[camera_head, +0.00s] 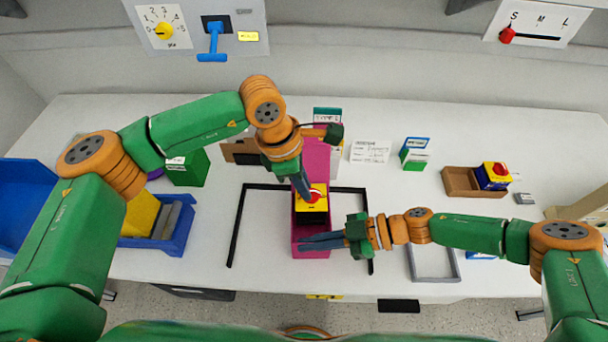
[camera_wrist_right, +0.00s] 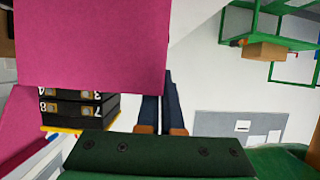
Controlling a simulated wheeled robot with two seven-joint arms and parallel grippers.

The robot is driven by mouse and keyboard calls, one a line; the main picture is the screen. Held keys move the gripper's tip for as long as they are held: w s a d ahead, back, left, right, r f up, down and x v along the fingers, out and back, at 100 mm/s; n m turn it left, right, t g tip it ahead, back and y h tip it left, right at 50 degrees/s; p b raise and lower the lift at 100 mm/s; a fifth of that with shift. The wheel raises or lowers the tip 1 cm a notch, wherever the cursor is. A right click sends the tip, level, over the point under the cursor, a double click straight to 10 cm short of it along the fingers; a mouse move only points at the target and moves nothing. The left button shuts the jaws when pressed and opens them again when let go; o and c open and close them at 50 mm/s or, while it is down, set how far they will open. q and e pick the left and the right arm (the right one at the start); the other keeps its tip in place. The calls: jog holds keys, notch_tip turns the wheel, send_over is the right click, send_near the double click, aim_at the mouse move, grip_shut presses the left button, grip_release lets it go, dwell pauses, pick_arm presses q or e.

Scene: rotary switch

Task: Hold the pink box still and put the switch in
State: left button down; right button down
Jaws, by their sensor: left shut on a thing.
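The pink box (camera_head: 311,252) stands near the front middle of the table. The switch (camera_head: 317,208) has a yellow top, a red knob and a black body. It is upright at the box; how deep it sits is unclear. My left gripper (camera_head: 304,187) comes from above and is shut on the switch. My right gripper (camera_head: 318,240) is at the box's front part with its fingers close together. In the right wrist view, a pink wall (camera_wrist_right: 90,45) hides part of the right fingers (camera_wrist_right: 160,105); I cannot tell whether they grip it. The switch's black numbered side (camera_wrist_right: 75,108) shows beside them.
A black frame (camera_head: 236,235) lies around the box. A blue bin (camera_head: 180,235) with yellow and grey parts stands left. A brown tray (camera_head: 461,183) with another yellow-topped switch (camera_head: 493,174) is at right. A grey frame (camera_head: 432,277) lies right of the right gripper.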

pick_arm(q)
jog(key=shift+f, duration=2.55)
jog(key=c, duration=0.8)
grip_release()
jog(key=shift+r, duration=4)
